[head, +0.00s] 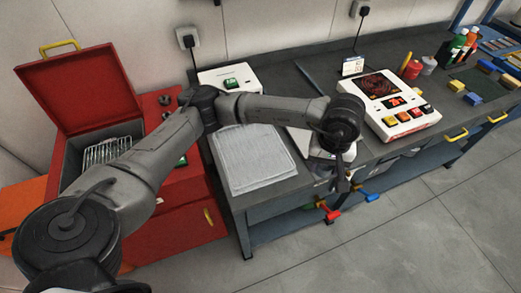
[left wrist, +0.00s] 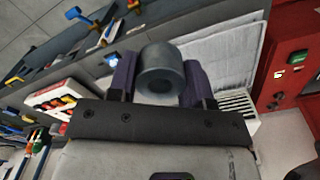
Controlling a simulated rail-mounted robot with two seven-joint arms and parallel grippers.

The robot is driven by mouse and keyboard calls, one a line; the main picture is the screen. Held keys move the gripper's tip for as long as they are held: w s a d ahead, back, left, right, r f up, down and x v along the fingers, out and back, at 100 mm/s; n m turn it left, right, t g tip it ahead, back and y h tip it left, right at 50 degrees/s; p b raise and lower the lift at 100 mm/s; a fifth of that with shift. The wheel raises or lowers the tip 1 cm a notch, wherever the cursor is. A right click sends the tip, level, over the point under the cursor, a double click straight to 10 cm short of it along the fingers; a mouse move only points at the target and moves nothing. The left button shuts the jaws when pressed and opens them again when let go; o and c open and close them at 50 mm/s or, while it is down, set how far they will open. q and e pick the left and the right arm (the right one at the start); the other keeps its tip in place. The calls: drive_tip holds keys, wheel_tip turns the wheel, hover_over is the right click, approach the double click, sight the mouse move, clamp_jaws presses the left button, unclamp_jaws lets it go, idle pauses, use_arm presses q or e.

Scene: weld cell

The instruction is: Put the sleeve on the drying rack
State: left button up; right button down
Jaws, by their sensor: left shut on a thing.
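My left gripper (head: 342,182) hangs over the front edge of the bench, right of the pale ribbed mat. In the left wrist view, its purple fingers (left wrist: 160,80) are shut on the sleeve (left wrist: 160,72), a short dark grey cylinder with a hole in its end. I cannot make out the sleeve in the head view. A wire rack (head: 108,152) stands inside the open red tub at the left. The ribbed mat (head: 252,160) lies bare on the bench and also shows in the left wrist view (left wrist: 222,52). I cannot tell which of these is the drying rack. My right gripper is out of view.
The red cabinet's lid (head: 75,90) stands open. A white control box (head: 395,105) with coloured buttons sits right of my gripper. Bottles (head: 460,45) and coloured blocks (head: 475,98) stand farther right. A white box (head: 230,80) is behind my arm. Red and blue clamps hang at the bench front.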

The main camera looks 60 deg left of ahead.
use_arm(q)
drive_tip(key=a+f+n+p, duration=0.15)
drive_tip(key=a+n, duration=0.25)
drive_tip(key=n, duration=0.5)
drive_tip(key=n+p, duration=0.2)
drive_tip(key=n, duration=2.1)
hover_over(252, 149)
wheel_tip(252, 149, down, 13)
drive_tip(key=shift+a+f, duration=0.1)
drive_tip(key=shift+f, duration=2)
drive_tip(key=shift+f, duration=0.15)
drive_tip(key=o, duration=1.2)
drive_tip(key=shift+m, duration=0.3)
